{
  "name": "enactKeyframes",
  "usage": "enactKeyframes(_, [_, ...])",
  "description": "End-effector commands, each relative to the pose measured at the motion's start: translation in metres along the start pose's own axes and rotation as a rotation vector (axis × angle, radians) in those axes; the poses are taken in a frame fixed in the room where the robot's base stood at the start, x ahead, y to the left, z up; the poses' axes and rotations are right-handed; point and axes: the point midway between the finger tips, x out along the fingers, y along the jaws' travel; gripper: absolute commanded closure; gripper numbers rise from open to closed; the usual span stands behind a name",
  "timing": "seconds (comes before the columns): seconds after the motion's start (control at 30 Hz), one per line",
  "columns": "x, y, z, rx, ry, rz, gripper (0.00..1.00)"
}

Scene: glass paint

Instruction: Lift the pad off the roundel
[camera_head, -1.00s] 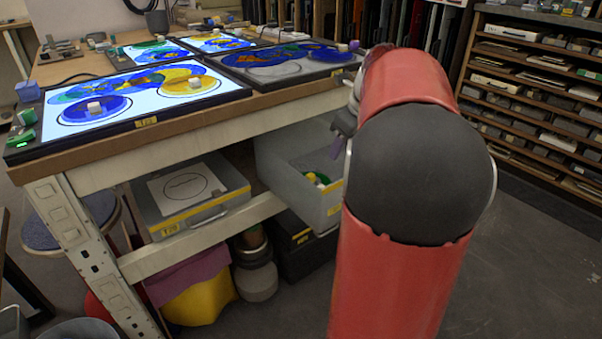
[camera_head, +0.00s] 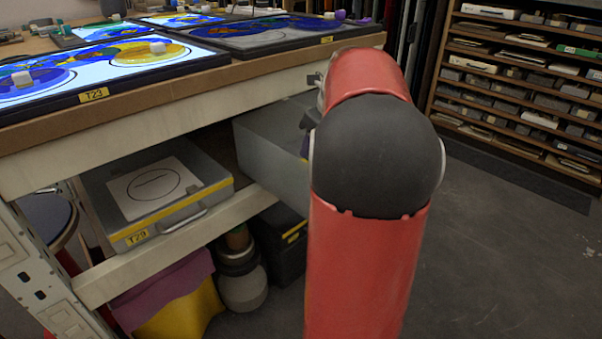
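Two glass roundels lie on the lit panel marked T23 (camera_head: 93,95) at the upper left: a blue one (camera_head: 52,80) and a yellow one (camera_head: 180,54). A small whitish block, perhaps a pad, sits on each: one on the blue (camera_head: 22,79), one on the yellow (camera_head: 157,47). I cannot tell which roundel is meant. My gripper (camera_head: 309,117) shows only as a small dark part left of my red arm, low beside the bench front and well right of these roundels. My arm hides its fingers.
An unlit dark panel (camera_head: 322,40) holds blue and grey circles, with a whitish block (camera_head: 329,15) at its back edge.

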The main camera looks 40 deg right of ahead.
Motion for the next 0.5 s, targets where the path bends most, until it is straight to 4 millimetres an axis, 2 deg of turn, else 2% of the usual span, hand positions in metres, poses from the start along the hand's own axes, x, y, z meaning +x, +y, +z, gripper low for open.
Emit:
enactKeyframes(0.23, [0.025, 0.001, 0.001, 0.001, 0.0, 0.001, 0.55])
enactKeyframes(0.5, [0.062, 0.004, 0.003, 0.001, 0.001, 0.001, 0.55])
